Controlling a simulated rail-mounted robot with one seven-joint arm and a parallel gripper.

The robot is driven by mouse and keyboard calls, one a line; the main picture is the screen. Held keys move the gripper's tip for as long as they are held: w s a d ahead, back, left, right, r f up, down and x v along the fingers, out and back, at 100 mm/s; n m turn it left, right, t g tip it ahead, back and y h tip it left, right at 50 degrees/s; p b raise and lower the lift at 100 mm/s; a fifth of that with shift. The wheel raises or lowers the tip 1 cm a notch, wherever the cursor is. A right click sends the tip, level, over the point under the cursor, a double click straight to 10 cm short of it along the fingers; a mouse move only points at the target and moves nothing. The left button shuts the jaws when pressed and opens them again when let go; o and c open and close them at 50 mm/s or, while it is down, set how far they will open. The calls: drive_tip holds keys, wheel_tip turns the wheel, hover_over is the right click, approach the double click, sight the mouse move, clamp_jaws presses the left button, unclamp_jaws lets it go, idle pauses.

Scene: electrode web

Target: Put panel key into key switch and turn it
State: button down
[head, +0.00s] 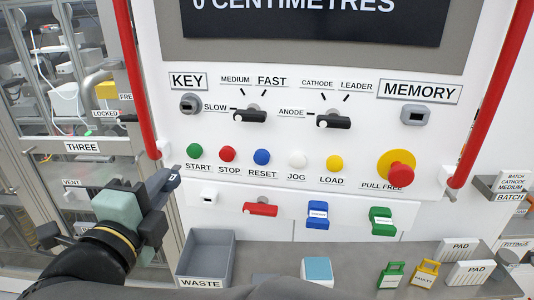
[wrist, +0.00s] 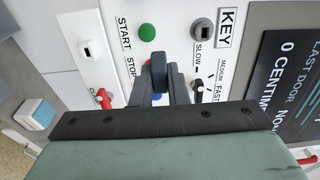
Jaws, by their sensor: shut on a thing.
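The key switch (head: 190,103) is a round grey socket with a dark slot, under the KEY label at the panel's upper left. It also shows in the wrist view (wrist: 202,30), with nothing in it. My gripper (head: 160,187) is at the lower left in the head view, below and left of the switch, clear of the panel. It is shut on the panel key (wrist: 158,70), a dark grey piece between the fingertips in the wrist view. The fingers hide part of the key. In the head view the key is hard to tell from the dark fingers.
A white block with a dark slot (head: 208,196) and a red-handled key (head: 260,209) are below the row of buttons. The SLOW selector (head: 250,116) is right of the switch. A red vertical rail (head: 134,80) stands left of the panel. A grey waste bin (head: 206,236) is below.

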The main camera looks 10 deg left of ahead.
wheel_tip(320, 180, up, 8)
drive_tip(key=p, duration=0.3)
drive_tip(key=shift+a, duration=0.25)
drive_tip(key=shift+f, duration=0.1)
hover_over(174, 166)
idle(0.5)
drive_tip(key=shift+b, duration=0.95)
idle(1.3)
drive_tip(key=shift+w+a, duration=0.15)
drive_tip(key=shift+w, duration=1.45)
drive_tip(key=c, duration=1.3)
unclamp_jaws()
drive_tip(key=shift+c, duration=0.2)
